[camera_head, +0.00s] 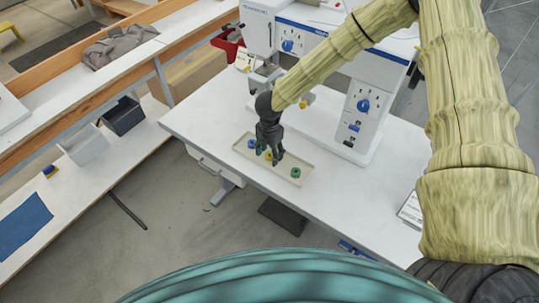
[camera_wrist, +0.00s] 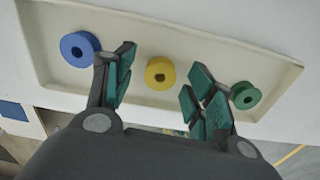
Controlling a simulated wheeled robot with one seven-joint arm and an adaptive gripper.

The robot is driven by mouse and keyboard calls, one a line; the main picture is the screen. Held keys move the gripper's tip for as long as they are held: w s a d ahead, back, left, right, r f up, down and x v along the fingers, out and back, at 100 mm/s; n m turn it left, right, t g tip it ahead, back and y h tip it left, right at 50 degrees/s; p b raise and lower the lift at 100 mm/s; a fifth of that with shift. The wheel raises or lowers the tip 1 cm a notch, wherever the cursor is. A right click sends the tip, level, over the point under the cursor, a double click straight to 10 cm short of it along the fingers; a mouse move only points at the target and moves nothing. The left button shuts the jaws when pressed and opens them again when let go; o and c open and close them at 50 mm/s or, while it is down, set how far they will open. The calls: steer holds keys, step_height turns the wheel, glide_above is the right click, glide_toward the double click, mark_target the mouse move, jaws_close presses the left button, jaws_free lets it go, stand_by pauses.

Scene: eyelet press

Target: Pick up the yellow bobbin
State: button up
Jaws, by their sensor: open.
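The yellow bobbin (camera_wrist: 160,72) lies in the shallow cream tray (camera_wrist: 205,45), between a blue bobbin (camera_wrist: 79,48) and a green bobbin (camera_wrist: 245,95). In the head view the yellow bobbin (camera_head: 268,156) is partly hidden by my gripper. My gripper (camera_head: 270,154) is over the tray. In the wrist view its teal-padded fingers (camera_wrist: 160,85) are open and spread to either side of the yellow bobbin, with nothing held between them. I cannot tell how high the fingertips are above the tray floor.
The tray sits on a white table (camera_head: 215,105) near its front edge. A white and blue press (camera_head: 360,100) stands close behind and right of the tray. A red bin (camera_head: 228,45) is at the back. A side bench (camera_head: 100,165) holds a grey bin and a dark bin.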

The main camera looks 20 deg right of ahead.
steer(key=shift+c, duration=0.5)
steer(key=c, duration=0.7)
steer(key=shift+r, duration=0.1)
